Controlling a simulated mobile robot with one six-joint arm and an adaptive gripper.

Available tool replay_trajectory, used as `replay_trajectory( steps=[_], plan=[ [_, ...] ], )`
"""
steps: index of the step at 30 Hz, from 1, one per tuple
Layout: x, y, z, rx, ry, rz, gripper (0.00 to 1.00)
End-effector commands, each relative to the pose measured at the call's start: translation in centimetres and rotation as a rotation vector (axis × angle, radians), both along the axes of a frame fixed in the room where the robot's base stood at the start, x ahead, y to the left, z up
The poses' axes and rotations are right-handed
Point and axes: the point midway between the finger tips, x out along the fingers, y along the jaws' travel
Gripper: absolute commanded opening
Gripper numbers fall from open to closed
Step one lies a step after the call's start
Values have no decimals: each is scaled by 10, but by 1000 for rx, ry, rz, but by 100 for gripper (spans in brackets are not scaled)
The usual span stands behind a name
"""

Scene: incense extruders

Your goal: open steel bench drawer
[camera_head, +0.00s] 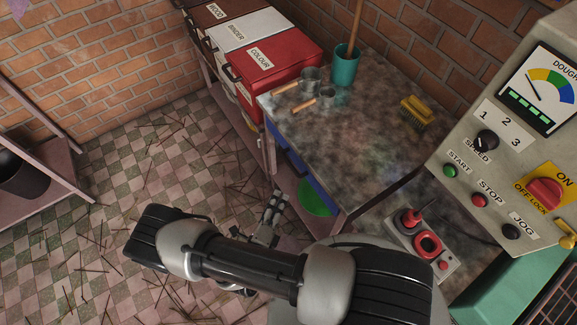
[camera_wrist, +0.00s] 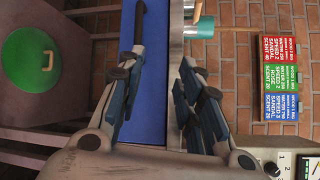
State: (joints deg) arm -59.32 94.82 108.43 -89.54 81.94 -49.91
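The steel bench (camera_head: 345,125) has a mottled grey top, with blue drawer fronts (camera_head: 322,198) under its edge, partly hidden by that edge. In the wrist view a blue drawer front (camera_wrist: 158,70) fills the middle and carries a dark bar handle (camera_wrist: 138,22) near the top of the picture. The drawer looks shut. My gripper (camera_head: 272,207) is low in front of the bench. In the wrist view my gripper (camera_wrist: 160,72) is open and empty, its fingers spread either side of the blue front. The handle lies past the fingertips, nearer the left finger, with no clear contact.
A green round object (camera_head: 313,197) is under the bench. Lidded bins (camera_head: 275,58) stand behind left. A control panel (camera_head: 500,140) is at right.

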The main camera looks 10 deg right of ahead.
Motion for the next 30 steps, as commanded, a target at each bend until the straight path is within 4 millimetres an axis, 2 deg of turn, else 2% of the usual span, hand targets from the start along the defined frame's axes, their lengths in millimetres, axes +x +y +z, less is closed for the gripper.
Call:
replay_trajectory(
  steps=[1,4,11,17,30],
  plan=[
    [-6,-1,-14,-43,29,52,33],
    [-13,-2,-30,-97,68,124,33],
    [-10,-6,-41,-125,89,157,33],
    [13,-19,-44,-123,87,150,33],
    [82,-54,-55,-121,85,149,33]
  ],
)
